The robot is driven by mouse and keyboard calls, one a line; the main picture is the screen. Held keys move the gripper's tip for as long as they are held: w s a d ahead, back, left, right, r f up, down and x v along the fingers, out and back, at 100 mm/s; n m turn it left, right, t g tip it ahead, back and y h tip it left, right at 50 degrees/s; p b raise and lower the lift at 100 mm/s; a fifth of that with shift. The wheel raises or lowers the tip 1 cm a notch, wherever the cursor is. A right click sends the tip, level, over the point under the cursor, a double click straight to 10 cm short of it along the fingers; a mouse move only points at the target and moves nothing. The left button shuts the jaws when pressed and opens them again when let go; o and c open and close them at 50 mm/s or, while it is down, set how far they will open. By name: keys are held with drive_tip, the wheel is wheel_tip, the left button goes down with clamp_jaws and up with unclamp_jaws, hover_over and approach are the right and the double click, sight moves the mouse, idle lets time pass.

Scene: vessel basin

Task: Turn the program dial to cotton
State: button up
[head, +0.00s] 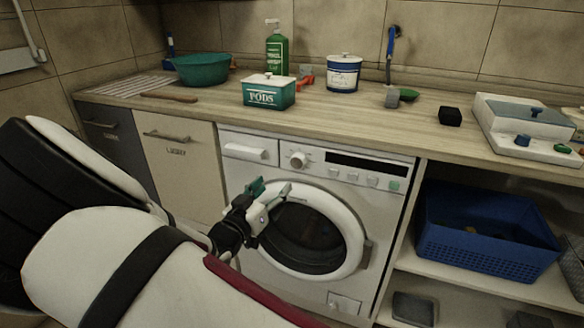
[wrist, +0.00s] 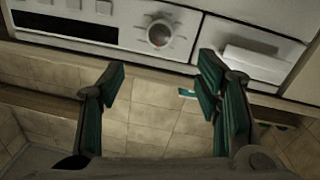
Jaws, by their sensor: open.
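The program dial (head: 298,160) is a round pale knob on the washing machine's front panel, between the detergent drawer and the dark display. It also shows in the wrist view (wrist: 159,33), upside down, with small marks around it too small to read. My gripper (head: 270,190) is open and empty, in front of the machine and below the dial. In the wrist view my gripper's two green-padded fingers (wrist: 163,80) stand wide apart, with the dial beyond them and between their lines. Nothing touches the dial.
The machine's round door (head: 348,226) is shut. Its detergent drawer (head: 250,150) is left of the dial, and several buttons lie to the right. The counter above holds a green pods box (head: 268,96) near its front edge. A blue basket (head: 484,250) sits on the right shelf.

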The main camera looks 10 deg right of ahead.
sight(296, 162)
drive_tip(key=b+x, duration=0.2)
drive_tip(key=x, duration=1.1)
drive_tip(key=shift+b, duration=0.3)
drive_tip(key=shift+c, duration=0.6)
drive_tip(key=c, duration=1)
